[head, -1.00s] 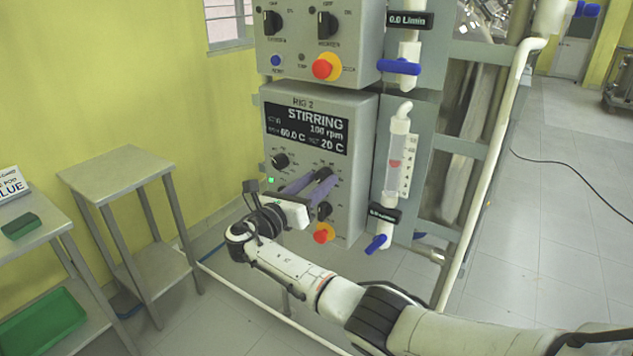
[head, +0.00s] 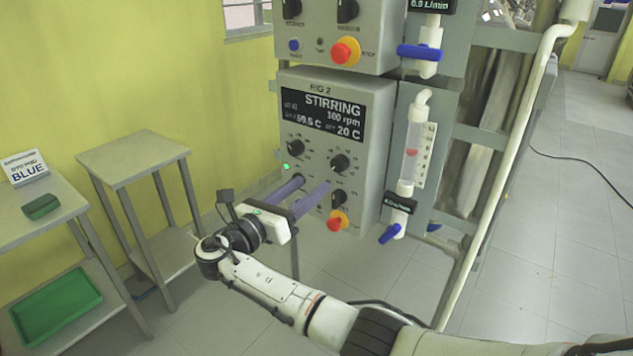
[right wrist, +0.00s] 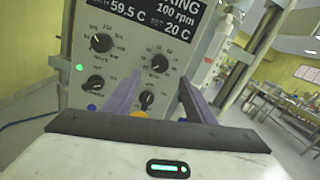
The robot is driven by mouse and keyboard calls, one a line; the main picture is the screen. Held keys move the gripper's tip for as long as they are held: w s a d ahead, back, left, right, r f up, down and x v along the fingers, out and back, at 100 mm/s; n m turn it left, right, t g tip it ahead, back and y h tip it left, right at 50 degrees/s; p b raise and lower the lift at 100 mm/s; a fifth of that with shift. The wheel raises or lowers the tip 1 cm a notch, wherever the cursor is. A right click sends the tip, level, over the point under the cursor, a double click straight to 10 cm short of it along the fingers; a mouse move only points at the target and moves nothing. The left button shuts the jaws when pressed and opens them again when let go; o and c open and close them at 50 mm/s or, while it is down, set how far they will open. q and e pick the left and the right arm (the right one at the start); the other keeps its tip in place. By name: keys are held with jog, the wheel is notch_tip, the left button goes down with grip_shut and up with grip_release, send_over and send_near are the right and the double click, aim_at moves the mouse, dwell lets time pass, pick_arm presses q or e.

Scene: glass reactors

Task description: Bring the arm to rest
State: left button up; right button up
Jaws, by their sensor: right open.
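My right gripper (head: 308,188) is open and empty, with its two purple fingers apart in front of the lower control box (head: 368,190). The fingers also show in the right wrist view (right wrist: 163,100), pointing at the box's knobs. The box, marked RIG 2, has a display (head: 322,115) reading STIRRING, 100 rpm, 59.5 C and 20 C. A green lamp (head: 286,167) is lit on its left side. My left gripper is not in view.
An empty grey side table (head: 132,150) stands to the left. Beside it is a table with a BLUE sign (head: 27,168) and a green block (head: 40,206), with a green tray (head: 55,308) below. A flowmeter (head: 411,150) and a blue-handled valve (head: 389,233) are right of the box.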

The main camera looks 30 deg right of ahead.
jog(key=shift+s+a, duration=0.1)
jog(key=shift+a, duration=0.2)
jog(key=s+a+f+m+y, duration=0.2)
jog(key=s+f+y, duration=0.2)
jog(key=f, duration=0.6)
jog(key=s+a+f+m+y, duration=0.2)
jog(key=s+f+y, duration=0.15)
jog(key=f, duration=0.75)
jog(key=s+a+f+m+y, duration=0.2)
jog(key=s+f+y, duration=0.2)
jog(key=f, duration=0.6)
jog(key=s+a+f+m+y, duration=0.3)
jog(key=s+m, duration=0.1)
jog(key=s, duration=0.3)
jog(key=s+a+f+m+y, duration=0.2)
jog(key=s+a+f+m, duration=0.15)
jog(key=s, duration=0.25)
jog(key=s+a+r+m+t+y, duration=0.1)
jog(key=s+r+m+t+y, duration=0.1)
jog(key=s+r+m, duration=0.3)
jog(key=s+m+y, duration=0.1)
jog(key=s+m, duration=0.2)
jog(key=m, duration=0.1)
jog(key=shift+s, duration=0.15)
